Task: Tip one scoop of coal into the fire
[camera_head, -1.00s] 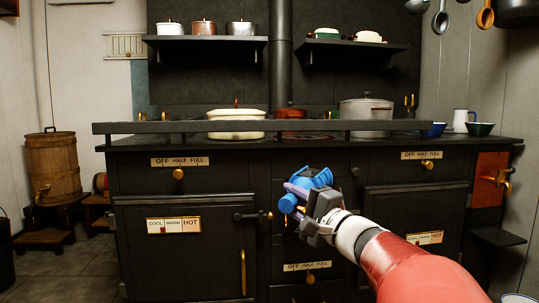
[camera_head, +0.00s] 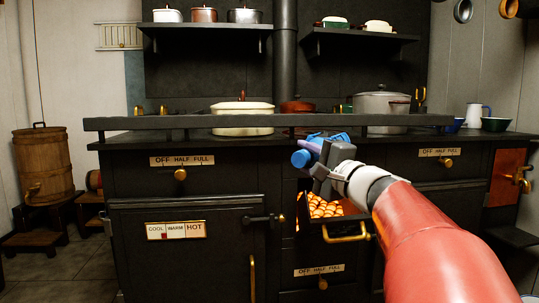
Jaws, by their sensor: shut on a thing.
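My gripper (camera_head: 322,160) is shut on a blue scoop (camera_head: 303,158) with a purplish part at the jaws. It holds the scoop in front of the black stove (camera_head: 230,190), just below the front rail. Whether coal lies in the scoop cannot be seen. Below and slightly behind the gripper, the fire (camera_head: 323,206) glows orange in an opening in the stove's middle. A brass handle (camera_head: 347,238) sticks out at the front of this opening.
A dark rail (camera_head: 200,124) runs along the stove's front edge. Behind it stand a cream pot (camera_head: 243,117), a copper-coloured pot (camera_head: 298,107) and a large grey pot (camera_head: 381,106). A wooden barrel (camera_head: 43,165) stands at the left.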

